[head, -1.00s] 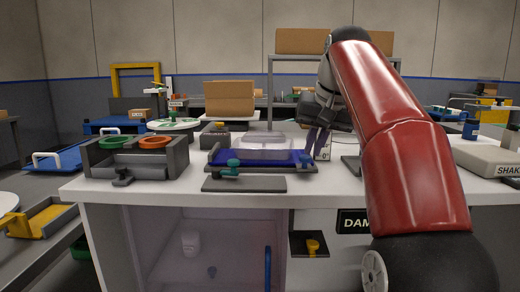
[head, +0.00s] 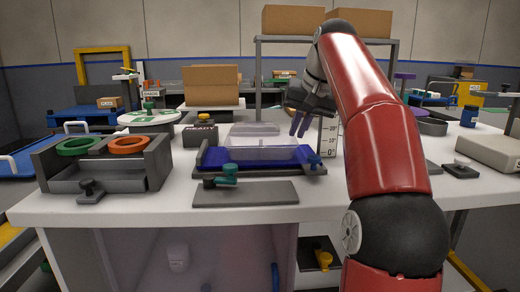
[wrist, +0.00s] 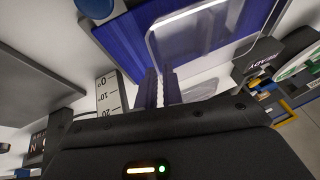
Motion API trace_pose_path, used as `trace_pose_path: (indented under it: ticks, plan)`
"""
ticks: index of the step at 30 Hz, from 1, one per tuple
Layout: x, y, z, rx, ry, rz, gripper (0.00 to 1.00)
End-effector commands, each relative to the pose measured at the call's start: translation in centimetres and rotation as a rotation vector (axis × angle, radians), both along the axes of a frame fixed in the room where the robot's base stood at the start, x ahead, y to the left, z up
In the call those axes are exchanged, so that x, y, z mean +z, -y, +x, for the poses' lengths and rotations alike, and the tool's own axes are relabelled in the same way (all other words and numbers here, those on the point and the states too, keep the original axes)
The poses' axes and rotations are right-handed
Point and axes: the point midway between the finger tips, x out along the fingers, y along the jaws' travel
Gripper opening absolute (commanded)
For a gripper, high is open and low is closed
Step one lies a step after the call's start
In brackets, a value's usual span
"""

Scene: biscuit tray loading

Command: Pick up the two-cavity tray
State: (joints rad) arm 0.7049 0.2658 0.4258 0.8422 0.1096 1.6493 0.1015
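A clear plastic tray (head: 262,148) rests on the blue bed of a dark fixture (head: 208,168) on the white bench. It also shows in the wrist view (wrist: 205,45), cut off at the top; I cannot make out its cavities clearly. My gripper (head: 300,127) hangs empty above the bench, near the tray's far right corner and apart from it. In the wrist view its two fingers (wrist: 160,88) point towards the blue bed, with a narrow gap between them.
A second clear piece (head: 254,129) lies behind the tray. An upright angle scale (head: 329,138) stands right of the fixture. A grey holder with green and orange rings (head: 128,145) stands left.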

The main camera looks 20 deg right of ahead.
Motion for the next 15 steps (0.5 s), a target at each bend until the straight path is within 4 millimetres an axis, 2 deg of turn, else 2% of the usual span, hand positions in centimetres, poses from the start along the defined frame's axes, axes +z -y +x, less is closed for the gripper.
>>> trace_pose_path:
  ticks: [7, 15]
  plan:
    - [-3.2, 0.0, 1.8, 0.0, -0.003, 0.0, 0.08]
    - [-3.9, -0.1, 2.2, 0.0, -0.001, 0.0, 0.08]
